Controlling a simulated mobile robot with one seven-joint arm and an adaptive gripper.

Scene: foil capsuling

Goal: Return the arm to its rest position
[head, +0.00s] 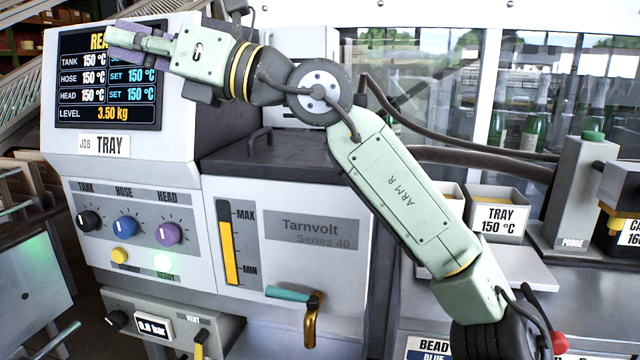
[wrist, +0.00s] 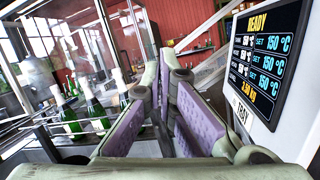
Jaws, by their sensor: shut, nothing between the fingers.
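My arm (head: 405,190) reaches up from the lower right and bends left at the elbow across the top of the Tarnvolt machine. My gripper (head: 112,38) is in front of the machine's display (head: 110,95) and covers part of its top line. In the wrist view my gripper (wrist: 165,62) has its two purple-padded fingers drawn together, with nothing held between them. The display also shows at the right of the wrist view (wrist: 265,55), beside the fingers and apart from them.
The Tarnvolt machine (head: 310,255) stands below the arm, with knobs and a teal-handled tap (head: 290,294). A tray (head: 497,218) labelled 150 °C and a purge post (head: 580,185) are at right. Green bottles (wrist: 98,112) stand left in the wrist view. Hoses run behind the arm.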

